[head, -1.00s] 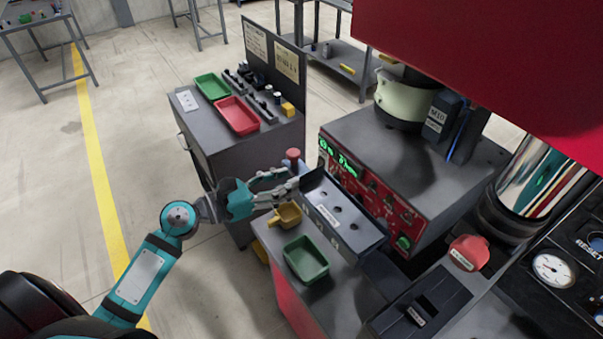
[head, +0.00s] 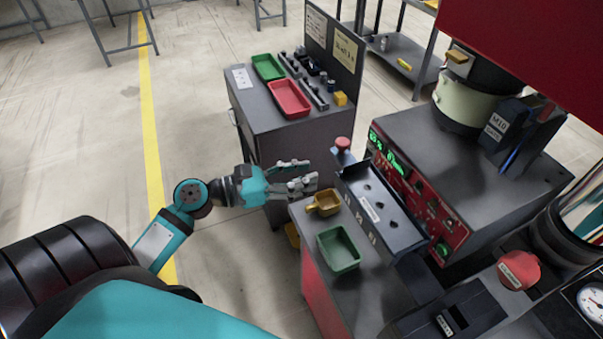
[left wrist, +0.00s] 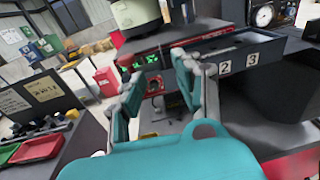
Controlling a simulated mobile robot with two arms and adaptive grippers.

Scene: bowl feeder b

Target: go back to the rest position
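My left gripper (head: 303,179) is in the head view, left of the feeder bench and in front of the dark cabinet. Its fingers are apart with nothing between them. In the left wrist view the two fingers (left wrist: 160,100) also stand apart and empty, facing the red control panel (left wrist: 146,60). My right gripper is not in either view.
A yellow scoop (head: 324,203) and a green tray (head: 338,249) sit on the bench beside the dark numbered rack (head: 384,212). A red knob (head: 343,143) stands behind the rack. The cabinet holds a red tray (head: 289,99) and a green tray (head: 268,67). Open floor lies left.

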